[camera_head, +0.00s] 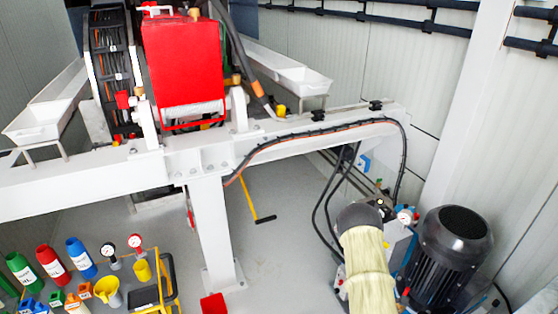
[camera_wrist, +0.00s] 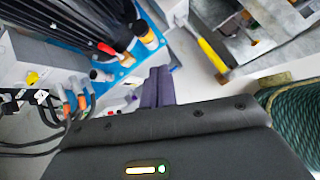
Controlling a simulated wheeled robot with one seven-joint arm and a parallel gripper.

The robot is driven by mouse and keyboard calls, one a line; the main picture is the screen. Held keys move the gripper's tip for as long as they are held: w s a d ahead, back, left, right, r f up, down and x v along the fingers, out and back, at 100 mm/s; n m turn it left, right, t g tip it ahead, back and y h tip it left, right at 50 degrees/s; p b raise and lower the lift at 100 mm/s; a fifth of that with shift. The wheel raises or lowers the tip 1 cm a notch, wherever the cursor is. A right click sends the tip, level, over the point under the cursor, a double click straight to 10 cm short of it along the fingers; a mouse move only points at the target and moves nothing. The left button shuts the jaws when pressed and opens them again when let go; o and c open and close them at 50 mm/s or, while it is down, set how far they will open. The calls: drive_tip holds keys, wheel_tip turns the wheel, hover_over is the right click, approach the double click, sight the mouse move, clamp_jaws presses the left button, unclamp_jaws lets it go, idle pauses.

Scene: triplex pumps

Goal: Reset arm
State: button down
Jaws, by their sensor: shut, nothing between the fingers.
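My gripper (camera_wrist: 158,82) shows in the wrist view, its two dark purple fingers together at the middle, with nothing between them. The dark gripper body fills the bottom of that view. The fingers hang in front of a light floor, to the right of a blue-based unit (camera_wrist: 125,66) with fittings. I see no contact with anything. In the head view I cannot make out the fingers. A cream-sleeved form with a dark end rises at the lower right there, which I cannot identify for sure.
A black motor (camera_head: 455,250) stands at the right, beside a gauge (camera_head: 406,215) and hoses. A white frame beam (camera_head: 100,178) crosses the head view under a red pump unit (camera_head: 184,62). Coloured bottles (camera_head: 80,257) stand lower left. A yellow-handled tool (camera_head: 248,200) lies on open floor.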

drive_tip(key=s+a+r+m+g+y+p, duration=0.1)
drive_tip(key=a+r+m, duration=0.3)
drive_tip(key=r, duration=0.6)
drive_tip(key=s+a+r+m+y+p, duration=0.1)
drive_tip(key=a+r+m, duration=0.3)
drive_tip(key=r, duration=0.5)
drive_tip(key=s+a+r+m+t+y+p, duration=0.1)
drive_tip(key=s+a+r+m+y, duration=0.2)
drive_tip(key=a+r, duration=0.5)
drive_tip(key=s+a+r+m+t+y+p, duration=0.1)
drive_tip(key=s+a+r+m+t+y, duration=0.1)
drive_tip(key=s+a+r+m, duration=0.4)
drive_tip(key=s+a+r+y, duration=0.1)
drive_tip(key=a+r, duration=0.2)
drive_tip(key=r, duration=0.3)
drive_tip(key=shift+r+p, duration=0.3)
drive_tip(key=shift+p, duration=0.1)
drive_tip(key=shift+s, duration=0.1)
